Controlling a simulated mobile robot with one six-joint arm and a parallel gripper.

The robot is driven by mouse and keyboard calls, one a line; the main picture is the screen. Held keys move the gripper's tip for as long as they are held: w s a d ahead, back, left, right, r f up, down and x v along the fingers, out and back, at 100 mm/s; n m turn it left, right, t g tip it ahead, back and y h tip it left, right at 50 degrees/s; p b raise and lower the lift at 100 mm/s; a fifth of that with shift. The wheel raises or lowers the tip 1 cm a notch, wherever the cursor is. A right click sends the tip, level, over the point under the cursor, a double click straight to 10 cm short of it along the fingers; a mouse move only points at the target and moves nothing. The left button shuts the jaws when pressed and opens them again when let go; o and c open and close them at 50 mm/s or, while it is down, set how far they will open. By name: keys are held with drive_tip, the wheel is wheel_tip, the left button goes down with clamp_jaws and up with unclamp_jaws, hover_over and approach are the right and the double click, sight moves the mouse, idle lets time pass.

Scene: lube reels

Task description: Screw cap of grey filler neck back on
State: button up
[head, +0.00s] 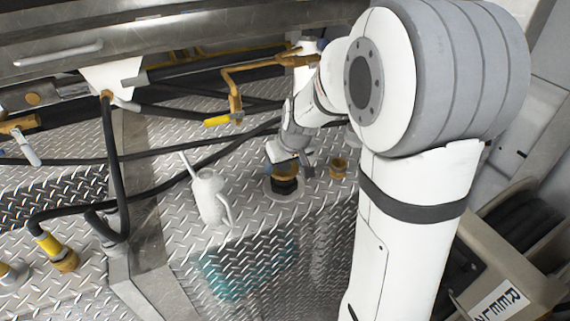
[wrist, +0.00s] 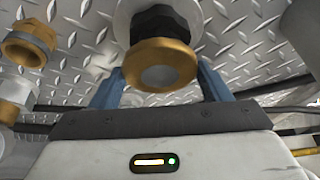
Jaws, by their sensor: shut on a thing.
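The brass-coloured cap (head: 285,171) is at the top of a black ribbed neck (head: 284,187) that rises from a round grey flange (head: 272,194) on the tread-plate floor. In the wrist view the cap (wrist: 160,65) is large and in line with the black neck (wrist: 160,24) behind it. My gripper (wrist: 160,80) has one blue finger on each side of the cap and is shut on it. In the head view my gripper (head: 288,160) comes down over the cap and partly hides it. I cannot tell whether the cap's thread is engaged.
A second brass-topped fitting (head: 338,166) stands close on the right; a brass fitting also shows in the wrist view (wrist: 28,43). A pale oil can (head: 208,197) stands to the left. Black hoses (head: 150,157) and a yellow-handled pipe (head: 235,88) run behind.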

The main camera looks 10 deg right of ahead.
drive_tip(key=shift+f+b, duration=0.6)
idle(0.4)
drive_tip(key=shift+r, duration=0.15)
drive_tip(key=shift+r+m+h+p, duration=0.1)
drive_tip(key=shift+m+h+p, duration=0.3)
drive_tip(key=shift+p, duration=0.6)
drive_tip(key=shift+a+m+p, duration=0.1)
drive_tip(key=shift+m+p, duration=0.3)
drive_tip(key=shift+m, duration=0.3)
drive_tip(key=shift+f+m+h+b, duration=0.3)
drive_tip(key=shift+m, duration=0.2)
drive_tip(key=shift+w+f+m+b, duration=0.1)
drive_tip(key=shift+m+b, duration=0.5)
drive_tip(key=shift+b, duration=0.05)
drive_tip(key=shift+a+m+h+b, duration=0.1)
drive_tip(key=shift+m+h+b, duration=0.2)
drive_tip(key=shift+b, duration=0.15)
drive_tip(key=shift+r, duration=0.25)
drive_tip(key=shift+f+b, duration=0.15)
drive_tip(key=shift+b, duration=0.2)
